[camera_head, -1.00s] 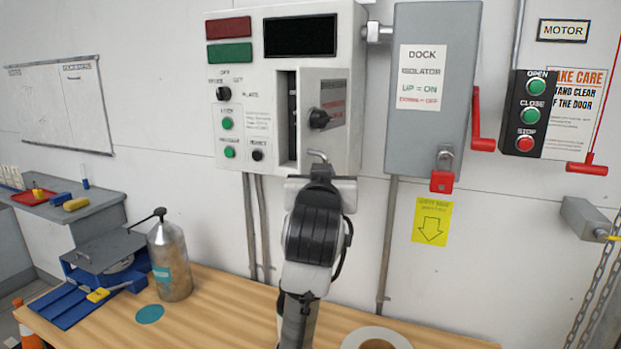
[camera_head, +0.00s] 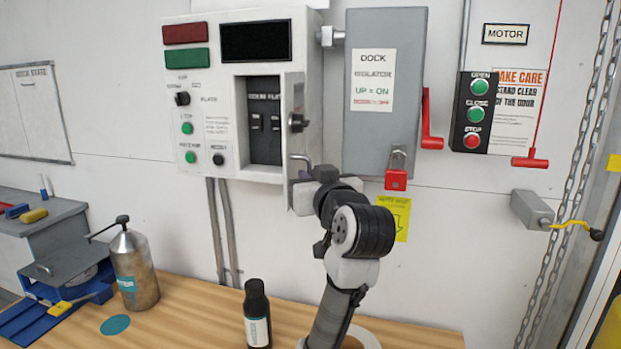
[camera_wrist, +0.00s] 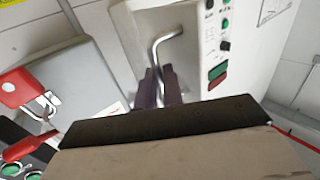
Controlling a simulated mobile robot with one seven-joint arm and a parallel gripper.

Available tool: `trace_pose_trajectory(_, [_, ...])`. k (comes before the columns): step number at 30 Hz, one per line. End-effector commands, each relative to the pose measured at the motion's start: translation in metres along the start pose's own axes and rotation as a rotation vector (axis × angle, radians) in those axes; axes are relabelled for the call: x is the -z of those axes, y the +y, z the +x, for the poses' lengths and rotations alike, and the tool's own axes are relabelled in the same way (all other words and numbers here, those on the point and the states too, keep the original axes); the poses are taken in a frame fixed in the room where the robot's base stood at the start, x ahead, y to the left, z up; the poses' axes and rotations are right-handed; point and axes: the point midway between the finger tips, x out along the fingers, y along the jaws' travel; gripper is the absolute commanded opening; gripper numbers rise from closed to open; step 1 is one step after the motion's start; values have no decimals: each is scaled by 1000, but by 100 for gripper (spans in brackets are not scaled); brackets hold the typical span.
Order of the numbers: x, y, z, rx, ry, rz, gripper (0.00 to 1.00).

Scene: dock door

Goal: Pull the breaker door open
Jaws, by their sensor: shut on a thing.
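A bent metal handle (camera_wrist: 164,48) sticks out at the door's lower edge. My gripper (camera_wrist: 161,92) is shut on this handle with its dark fingers in the wrist view. In the head view the fingers are mostly hidden by my wrist.
The grey dock isolator box (camera_head: 384,130) with a red padlock (camera_head: 396,179) hangs close to the right. Below, a wooden bench (camera_head: 190,320) holds a dark bottle (camera_head: 257,315) and a metal canister (camera_head: 134,267). Open space lies in front of the box.

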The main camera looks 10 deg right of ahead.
Motion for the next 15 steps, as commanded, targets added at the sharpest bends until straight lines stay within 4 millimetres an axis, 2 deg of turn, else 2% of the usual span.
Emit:
trace_pose_trajectory(3, [1,0,3,0,1,3,0])
trace_pose_trajectory(4, [1,0,3,0,1,3,10])
trace_pose_trajectory(9, [0,0,2,0,0,2,30])
trace_pose_trajectory(15, [0,0,1,0,0,1,30])
